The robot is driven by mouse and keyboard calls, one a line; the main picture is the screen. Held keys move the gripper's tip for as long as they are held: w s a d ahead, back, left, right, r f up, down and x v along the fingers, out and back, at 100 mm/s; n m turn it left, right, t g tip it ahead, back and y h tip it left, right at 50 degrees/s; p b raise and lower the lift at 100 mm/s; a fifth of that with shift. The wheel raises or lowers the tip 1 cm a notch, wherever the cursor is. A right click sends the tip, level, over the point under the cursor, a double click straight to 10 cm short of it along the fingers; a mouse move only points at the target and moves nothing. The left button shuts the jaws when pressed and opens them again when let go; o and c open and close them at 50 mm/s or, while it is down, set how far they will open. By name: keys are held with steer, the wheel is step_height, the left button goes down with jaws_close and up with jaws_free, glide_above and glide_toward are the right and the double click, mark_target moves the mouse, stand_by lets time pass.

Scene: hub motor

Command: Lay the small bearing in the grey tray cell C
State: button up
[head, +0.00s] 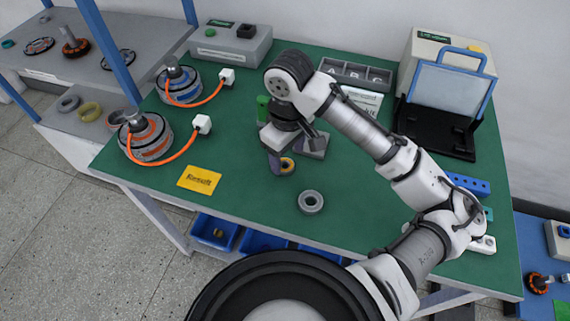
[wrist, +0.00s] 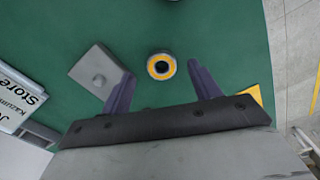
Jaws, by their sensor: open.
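The small bearing (wrist: 161,67), a yellow-faced ring with a grey inner ring and dark centre, lies on the green bench mat. In the head view the small bearing (head: 289,165) is partly hidden by a finger. My gripper (wrist: 160,72) is open and points down over it. In the wrist view the bearing shows between the two fingertips, not gripped. In the head view my gripper (head: 277,166) is above mid-bench. The grey tray (head: 355,75) stands at the back of the bench, with cells marked A, B and C; cell C is the right one.
A larger grey bearing (head: 311,202) lies nearer the front. A grey block with a knob (wrist: 97,72) sits beside the small bearing. A black-based machine (head: 437,128) stands right.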

mark_target(287, 161)
step_height(287, 161, down, 3)
steer(key=shift+a+f, duration=0.15)
steer(key=shift+f, duration=0.05)
steer(key=c, duration=1.2)
steer(key=shift+o, duration=0.2)
steer(key=shift+r, duration=0.15)
